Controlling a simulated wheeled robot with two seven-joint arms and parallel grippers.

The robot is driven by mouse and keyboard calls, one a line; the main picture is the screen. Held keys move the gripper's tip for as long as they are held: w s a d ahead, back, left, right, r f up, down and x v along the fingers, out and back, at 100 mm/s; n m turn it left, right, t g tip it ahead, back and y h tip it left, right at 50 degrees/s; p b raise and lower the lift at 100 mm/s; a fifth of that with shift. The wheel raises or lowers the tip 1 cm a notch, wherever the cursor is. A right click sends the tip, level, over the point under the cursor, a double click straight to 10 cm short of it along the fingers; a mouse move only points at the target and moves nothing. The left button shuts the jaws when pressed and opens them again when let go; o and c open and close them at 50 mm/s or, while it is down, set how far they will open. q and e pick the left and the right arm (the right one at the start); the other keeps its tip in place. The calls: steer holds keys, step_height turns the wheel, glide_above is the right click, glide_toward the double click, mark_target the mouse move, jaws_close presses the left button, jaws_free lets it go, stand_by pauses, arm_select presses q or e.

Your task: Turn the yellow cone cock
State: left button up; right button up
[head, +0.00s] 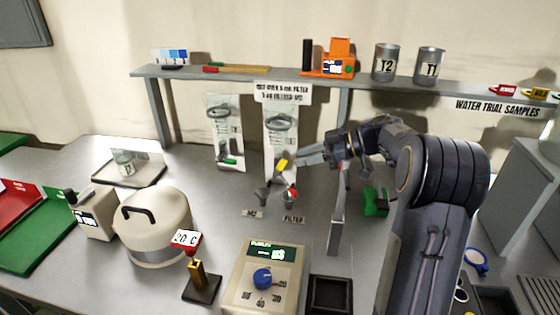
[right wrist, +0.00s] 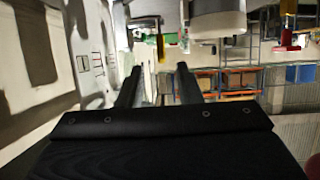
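The yellow cone cock (head: 282,163) shows as a small yellow handle in front of the right-hand glass apparatus on the bench. My right gripper (head: 304,160) reaches in from the right, with its fingertips just beside the yellow handle. I cannot tell whether they touch it. A red handle (head: 292,193) sits just below the yellow one, above dark funnel-like parts. My left gripper is not in view.
A shelf (head: 205,72) with tins and an orange device runs behind the apparatus. A second glass apparatus (head: 225,125) stands to the left. A white lidded pot (head: 153,232) and a controller with a blue knob (head: 263,278) stand in front. A grey post (head: 338,225) rises below my right wrist.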

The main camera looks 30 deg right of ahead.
mark_target(287, 161)
steer(key=x, duration=0.7)
steer(key=shift+r, duration=0.1)
steer(key=shift+c, duration=0.4)
jaws_close()
